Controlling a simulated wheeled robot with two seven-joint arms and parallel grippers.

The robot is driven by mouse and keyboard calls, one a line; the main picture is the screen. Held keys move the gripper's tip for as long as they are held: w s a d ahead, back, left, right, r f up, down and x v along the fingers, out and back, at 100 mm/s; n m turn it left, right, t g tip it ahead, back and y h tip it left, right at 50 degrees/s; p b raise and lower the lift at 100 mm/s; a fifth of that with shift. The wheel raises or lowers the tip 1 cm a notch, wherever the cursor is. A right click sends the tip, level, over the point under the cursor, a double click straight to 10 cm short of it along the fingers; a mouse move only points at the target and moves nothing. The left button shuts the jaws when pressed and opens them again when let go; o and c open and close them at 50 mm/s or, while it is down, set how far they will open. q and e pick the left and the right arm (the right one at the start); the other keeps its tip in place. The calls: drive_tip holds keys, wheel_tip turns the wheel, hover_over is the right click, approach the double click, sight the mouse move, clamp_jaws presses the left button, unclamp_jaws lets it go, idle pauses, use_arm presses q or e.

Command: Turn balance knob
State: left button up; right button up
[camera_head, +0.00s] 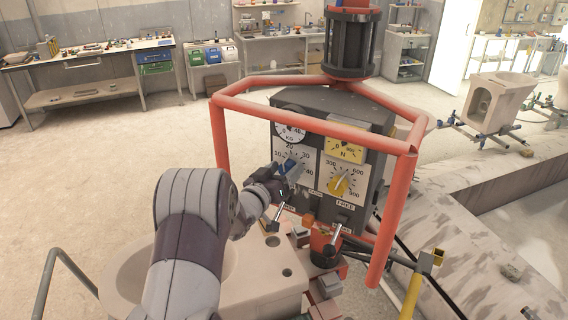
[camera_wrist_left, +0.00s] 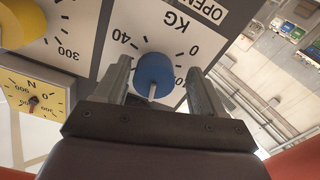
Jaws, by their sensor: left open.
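The blue knob (camera_head: 289,166) sits on a white dial plate (camera_head: 304,158) marked with numbers, on the front of a dark control box (camera_head: 372,195). In the left wrist view the blue knob (camera_wrist_left: 154,75) lies between my left gripper's fingers, with KG and numbers printed around it. A white pointer line shows on the knob. My left gripper (camera_head: 284,180) is open at the dial; in the wrist view its two fingers (camera_wrist_left: 158,82) flank the knob, with a gap visible on each side. My right gripper is not in view.
A yellow knob (camera_head: 341,185) is right of the blue one. A KG gauge (camera_head: 289,132) and yellow N gauge (camera_head: 345,150) are above. Levers (camera_head: 336,233) stick out below. A red tubular frame (camera_head: 219,140) surrounds the box, and a pale ceramic bowl (camera_head: 125,272) stands below left.

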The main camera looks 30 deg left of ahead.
use_arm(q)
drive_tip(key=shift+w+d, duration=0.25)
drive_tip(key=shift+d, duration=0.05)
drive_tip(key=shift+w+d, duration=0.2)
drive_tip(key=shift+c, duration=0.4)
drive_tip(key=shift+a, duration=0.15)
drive_tip(key=c, duration=1)
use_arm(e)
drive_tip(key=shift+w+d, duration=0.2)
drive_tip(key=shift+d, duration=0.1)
use_arm(q)
drive_tip(key=shift+f, duration=0.15)
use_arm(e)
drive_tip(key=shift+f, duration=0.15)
